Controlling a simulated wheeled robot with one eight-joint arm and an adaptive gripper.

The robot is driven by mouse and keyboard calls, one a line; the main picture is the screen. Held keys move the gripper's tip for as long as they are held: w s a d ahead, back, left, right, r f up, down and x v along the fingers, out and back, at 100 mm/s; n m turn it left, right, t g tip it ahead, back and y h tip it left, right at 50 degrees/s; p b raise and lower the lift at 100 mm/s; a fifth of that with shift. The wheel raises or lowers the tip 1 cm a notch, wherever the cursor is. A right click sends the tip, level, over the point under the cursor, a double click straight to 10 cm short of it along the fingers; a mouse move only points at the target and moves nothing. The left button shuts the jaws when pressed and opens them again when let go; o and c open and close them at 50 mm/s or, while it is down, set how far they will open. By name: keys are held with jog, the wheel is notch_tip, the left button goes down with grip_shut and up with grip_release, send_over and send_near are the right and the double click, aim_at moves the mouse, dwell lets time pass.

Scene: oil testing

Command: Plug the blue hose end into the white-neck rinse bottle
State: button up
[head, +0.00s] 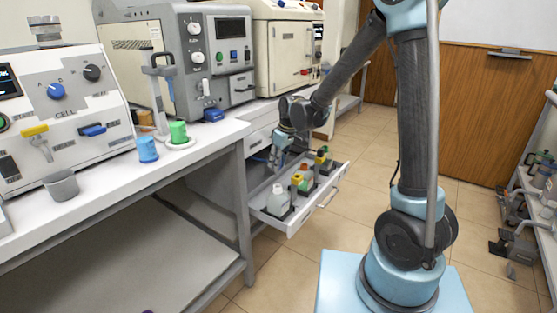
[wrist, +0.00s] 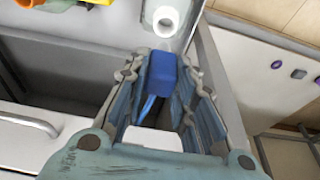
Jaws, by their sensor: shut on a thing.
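My gripper (wrist: 165,72) is shut on the blue hose end (wrist: 162,73), a blue block held between the two ribbed fingers. A thin blue length of hose shows below it. The white-neck rinse bottle (wrist: 168,17) is just beyond the fingertips in the wrist view, its round open neck facing the camera. The hose end appears apart from the neck. In the head view my gripper (head: 276,163) is low over the inner side of the open drawer, and a pale bottle with a white neck (head: 277,203) stands at the drawer's near end.
The open drawer (head: 327,196) also holds bottles with yellow (head: 296,180) and orange (head: 304,169) tops. The bench (head: 190,155) carries a blue cup (head: 147,149), a green cup (head: 178,132) and test machines. Clear floor lies right of the drawer.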

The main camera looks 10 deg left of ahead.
jog(key=shift+f, duration=2.05)
jog(key=shift+s+d+f, duration=0.1)
jog(key=shift+f, duration=1.75)
dwell(1.0)
jog(key=o, duration=1.1)
